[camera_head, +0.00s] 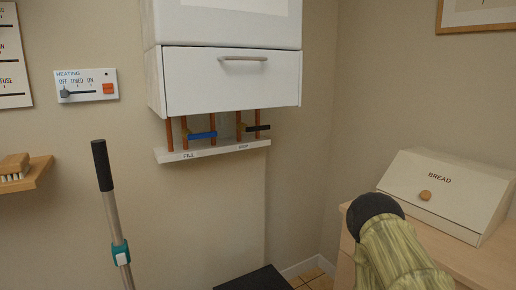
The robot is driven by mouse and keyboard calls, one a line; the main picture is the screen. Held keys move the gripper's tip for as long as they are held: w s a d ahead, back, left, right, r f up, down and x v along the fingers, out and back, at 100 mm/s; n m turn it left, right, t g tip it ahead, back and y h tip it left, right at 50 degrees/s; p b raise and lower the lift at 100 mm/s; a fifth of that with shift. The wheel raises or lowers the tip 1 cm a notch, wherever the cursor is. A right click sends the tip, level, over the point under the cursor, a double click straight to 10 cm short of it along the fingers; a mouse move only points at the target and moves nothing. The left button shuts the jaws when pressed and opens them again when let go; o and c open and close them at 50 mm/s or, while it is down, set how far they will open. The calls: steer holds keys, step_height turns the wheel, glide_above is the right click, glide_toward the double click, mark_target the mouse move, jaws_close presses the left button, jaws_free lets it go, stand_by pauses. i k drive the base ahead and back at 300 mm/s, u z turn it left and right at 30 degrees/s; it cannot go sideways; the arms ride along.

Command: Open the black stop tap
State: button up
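The black stop tap (259,128) is a small lever on copper pipework under the white wall cabinet. Its handle lies roughly level, across the pipe, above the right-hand label on a white strip (222,149); that label is small and seems to read STOP. A blue tap (202,135) sits to its left above the label FILL, its handle also roughly level. My gripper is not in view, and nothing touches either tap.
The cabinet (232,80) hangs just above the taps. A grey pole (115,220) with a black grip stands left. A heating panel (86,86) and brush shelf (35,175) are on the left wall. A bread box (449,190) sits on a wooden counter (470,260) at right.

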mark_target(266, 127)
steer(key=u, duration=2.5)
steer(key=k, duration=1)
steer(key=z, duration=1.5)
steer(key=i, duration=0.5)
steer(key=z, duration=0.05)
